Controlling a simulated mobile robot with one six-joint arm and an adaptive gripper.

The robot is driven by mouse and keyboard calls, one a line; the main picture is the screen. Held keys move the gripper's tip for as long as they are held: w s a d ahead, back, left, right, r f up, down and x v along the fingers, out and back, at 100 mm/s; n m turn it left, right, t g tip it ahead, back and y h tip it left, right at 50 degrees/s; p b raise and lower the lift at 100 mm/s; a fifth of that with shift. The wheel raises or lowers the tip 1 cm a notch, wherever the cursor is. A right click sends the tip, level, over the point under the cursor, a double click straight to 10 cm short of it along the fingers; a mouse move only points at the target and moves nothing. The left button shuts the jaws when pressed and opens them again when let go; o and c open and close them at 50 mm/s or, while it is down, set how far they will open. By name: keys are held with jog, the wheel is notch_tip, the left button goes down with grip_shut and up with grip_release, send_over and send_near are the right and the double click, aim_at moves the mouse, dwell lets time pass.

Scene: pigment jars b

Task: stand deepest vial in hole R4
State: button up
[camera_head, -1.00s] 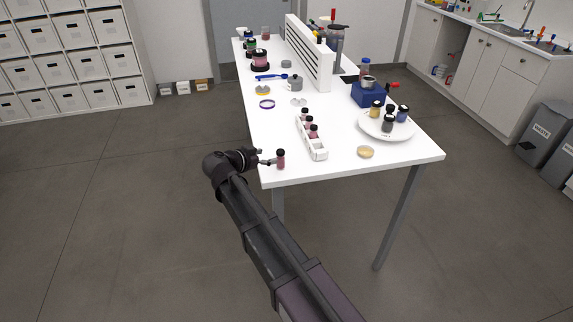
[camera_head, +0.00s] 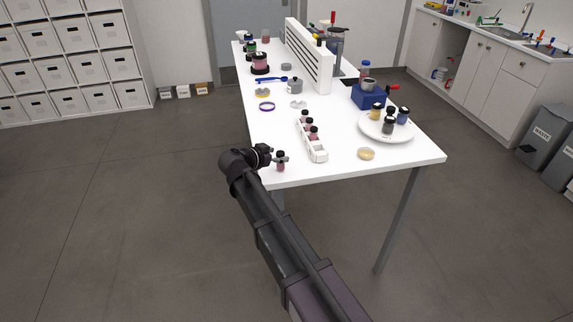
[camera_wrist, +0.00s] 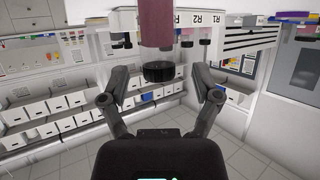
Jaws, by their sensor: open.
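A vial with dark pink-red contents and a black cap (camera_head: 281,167) stands by itself near the table's front left corner. In the wrist view, which is upside down, its pink body (camera_wrist: 155,24) and black cap hang between my fingers. My gripper (camera_head: 278,159) is open around the vial's upper part; the wrist view shows both fingers (camera_wrist: 163,76) apart, with gaps beside the cap. The white rack (camera_head: 318,154) stands behind and to the right, holding several black-capped pinkish vials (camera_head: 314,133). In the wrist view, labels R1 and R2 show on the rack (camera_wrist: 217,17); R4 cannot be made out.
A white plate (camera_head: 372,133) with several vials stands right of the rack, with a small yellowish dish (camera_head: 366,154) in front. Table between vial and rack is clear.

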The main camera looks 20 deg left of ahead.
jog(key=shift+x, duration=0.8)
jog(key=shift+c, duration=0.2)
grip_shut()
